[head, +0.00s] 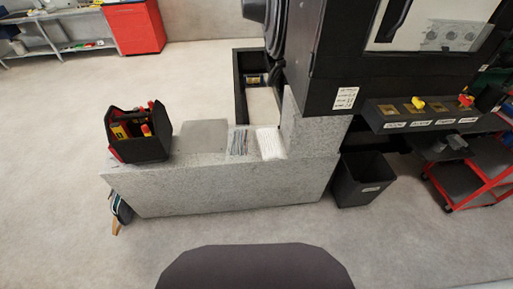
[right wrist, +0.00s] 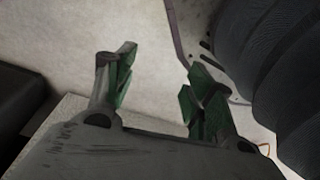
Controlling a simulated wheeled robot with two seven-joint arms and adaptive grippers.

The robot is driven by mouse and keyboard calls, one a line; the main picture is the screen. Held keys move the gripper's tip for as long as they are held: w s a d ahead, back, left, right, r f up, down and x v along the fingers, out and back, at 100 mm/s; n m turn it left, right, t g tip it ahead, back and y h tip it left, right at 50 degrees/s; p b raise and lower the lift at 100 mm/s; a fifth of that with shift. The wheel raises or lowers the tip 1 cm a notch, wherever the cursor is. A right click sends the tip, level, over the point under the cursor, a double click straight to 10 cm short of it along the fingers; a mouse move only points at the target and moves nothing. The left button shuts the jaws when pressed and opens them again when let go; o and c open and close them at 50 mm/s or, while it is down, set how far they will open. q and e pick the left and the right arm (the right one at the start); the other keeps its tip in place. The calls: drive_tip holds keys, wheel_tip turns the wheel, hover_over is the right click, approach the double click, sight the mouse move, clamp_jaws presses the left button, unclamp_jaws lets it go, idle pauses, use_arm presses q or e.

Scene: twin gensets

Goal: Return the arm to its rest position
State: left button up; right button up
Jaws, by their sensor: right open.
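My right gripper (right wrist: 158,92) shows in the right wrist view. Its two green-padded fingers stand well apart with nothing between them. Pale floor lies beyond the fingers, and a light block edge shows at lower left. A dark ribbed part fills the right side of that view. Neither gripper shows in the head view, and my left gripper is in no view.
A speckled grey plinth (head: 230,188) bears a black tool tote (head: 140,147). A red shelf cart (head: 470,178) stands far right. The floor in front is clear.

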use_arm(q)
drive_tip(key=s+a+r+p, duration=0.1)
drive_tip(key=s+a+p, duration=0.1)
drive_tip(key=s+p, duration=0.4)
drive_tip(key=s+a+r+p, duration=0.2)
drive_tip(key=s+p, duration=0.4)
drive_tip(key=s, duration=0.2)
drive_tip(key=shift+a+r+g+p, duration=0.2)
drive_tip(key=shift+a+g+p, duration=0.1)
drive_tip(key=shift+p, duration=0.05)
use_arm(e)
drive_tip(key=s+d+r, duration=0.1)
drive_tip(key=s+d, duration=0.1)
drive_tip(key=s, duration=0.5)
drive_tip(key=s+d+r, duration=0.2)
drive_tip(key=s, duration=0.5)
drive_tip(key=shift+d+r+g, duration=0.2)
drive_tip(key=shift+d+g, duration=0.1)
